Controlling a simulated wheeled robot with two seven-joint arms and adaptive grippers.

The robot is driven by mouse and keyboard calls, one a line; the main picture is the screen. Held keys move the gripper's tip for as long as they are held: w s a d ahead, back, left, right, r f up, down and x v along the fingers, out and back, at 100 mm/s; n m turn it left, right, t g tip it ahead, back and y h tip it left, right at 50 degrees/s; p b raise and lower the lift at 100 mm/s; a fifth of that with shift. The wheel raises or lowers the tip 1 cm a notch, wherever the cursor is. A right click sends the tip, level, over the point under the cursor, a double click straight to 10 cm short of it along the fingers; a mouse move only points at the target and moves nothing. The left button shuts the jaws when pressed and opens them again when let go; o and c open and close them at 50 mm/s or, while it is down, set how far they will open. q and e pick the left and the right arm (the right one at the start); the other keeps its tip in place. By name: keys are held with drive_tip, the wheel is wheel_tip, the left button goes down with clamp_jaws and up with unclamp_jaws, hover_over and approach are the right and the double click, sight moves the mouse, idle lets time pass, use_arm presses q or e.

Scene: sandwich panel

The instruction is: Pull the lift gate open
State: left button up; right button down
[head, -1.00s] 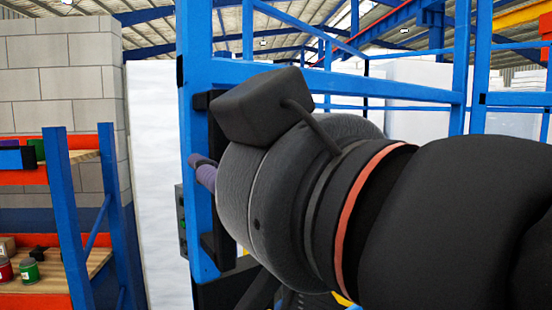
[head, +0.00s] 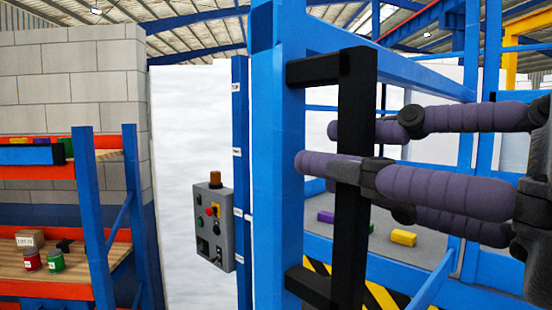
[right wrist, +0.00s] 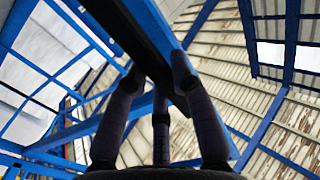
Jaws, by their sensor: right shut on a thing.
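The lift gate (head: 277,190) is a blue frame in the head view, with a black D-shaped handle (head: 356,90) on its post. My right gripper (head: 362,168) has purple padded fingers that reach in from the right and lie around the handle's upright bar, shut on it. In the right wrist view my right gripper (right wrist: 158,88) also closes about the dark handle bar (right wrist: 150,35). A gap shows between the gate's post and a thinner blue post (head: 241,120) to its left. My left gripper is not in view.
A grey control box (head: 212,225) with buttons and an orange lamp hangs by the thin post. A blue and orange shelf (head: 88,220) with cans and a box stands at left. Behind the gate, a grey platform carries yellow (head: 403,238) and purple blocks.

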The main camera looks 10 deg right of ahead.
drive_tip(key=shift+d+r, duration=0.15)
drive_tip(key=shift+r, duration=0.05)
drive_tip(key=c, duration=1)
unclamp_jaws()
drive_tip(key=shift+c, duration=0.2)
drive_tip(key=shift+f, duration=0.1)
drive_tip(key=v, duration=0.7)
drive_tip(key=shift+s, duration=0.2)
